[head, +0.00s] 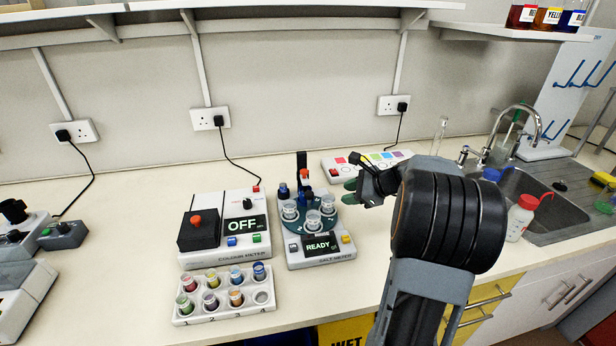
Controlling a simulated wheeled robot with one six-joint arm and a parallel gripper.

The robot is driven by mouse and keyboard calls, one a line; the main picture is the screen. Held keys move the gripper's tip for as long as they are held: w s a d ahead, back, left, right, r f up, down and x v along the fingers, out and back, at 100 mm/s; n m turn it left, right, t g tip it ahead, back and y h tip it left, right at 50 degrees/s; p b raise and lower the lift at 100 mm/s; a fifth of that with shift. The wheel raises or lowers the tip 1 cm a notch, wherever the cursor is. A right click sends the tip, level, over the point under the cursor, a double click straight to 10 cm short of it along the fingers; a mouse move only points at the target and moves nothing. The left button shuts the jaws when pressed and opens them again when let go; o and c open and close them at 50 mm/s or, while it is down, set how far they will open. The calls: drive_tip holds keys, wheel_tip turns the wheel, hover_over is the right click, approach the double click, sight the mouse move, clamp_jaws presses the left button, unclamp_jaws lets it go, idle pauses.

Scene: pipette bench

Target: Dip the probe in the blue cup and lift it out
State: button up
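The salt meter (320,257) stands on the bench mid-picture, its screen reading READY. It carries a dark green round plate with several clear cups (312,220) on it. A black post (302,160) with an orange-red part rises behind them; it may carry the probe, but I cannot make the probe out. Small dark blue pieces show at the back of the plate; I cannot tell whether one is the blue cup. My gripper (350,191) is just right of the plate, pointing left, with green at its tips. Its finger gap is too small to read.
In front is a white rack (224,314) with several coloured vials, two blue-topped. A white strip with coloured squares (365,164) lies behind. A red-capped bottle (520,218) and sink (540,205) are right.

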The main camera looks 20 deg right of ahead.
sight(305, 171)
drive_tip(key=w+r+m+t+y, duration=0.1)
drive_tip(key=w+r+m+t, duration=0.25)
drive_tip(key=r+m, duration=0.25)
drive_tip(key=shift+g, duration=0.35)
drive_tip(key=p+x, duration=0.1)
drive_tip(key=x, duration=1.2)
drive_tip(key=shift+w+a+f, duration=0.1)
drive_tip(key=shift+w+f, duration=0.05)
drive_tip(key=shift+w, duration=0.15)
clamp_jaws()
